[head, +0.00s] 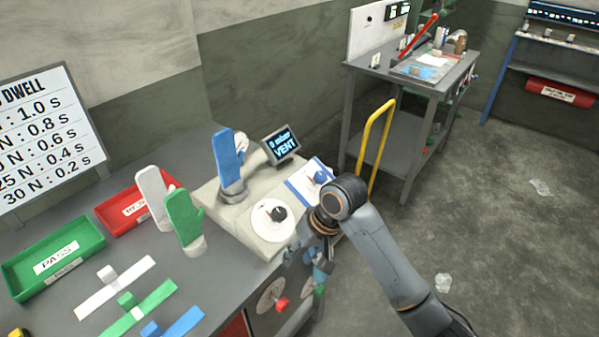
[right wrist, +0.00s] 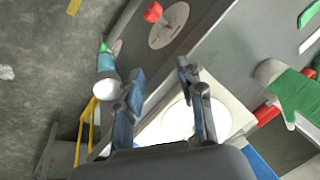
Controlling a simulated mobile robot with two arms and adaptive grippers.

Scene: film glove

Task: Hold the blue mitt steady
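The blue mitt (head: 228,158) stands upright on a post on the pale console (head: 205,197) in the head view. A blue patch at the lower right edge of the right wrist view (right wrist: 261,166) looks like part of it. My right gripper (head: 299,244) is in front of the console's right part, apart from the mitt and partly hidden by my own wrist. In the right wrist view its two fingers (right wrist: 160,82) are spread, with nothing between them. My left gripper is not in view.
A green mitt (head: 184,217) and a white mitt (head: 152,187) stand left of the console. A dial (head: 259,222) and the VENT display (head: 282,146) flank the blue mitt. Green (head: 40,265) and red (head: 117,214) trays sit further left. A yellow rail (head: 366,140) stands behind my arm.

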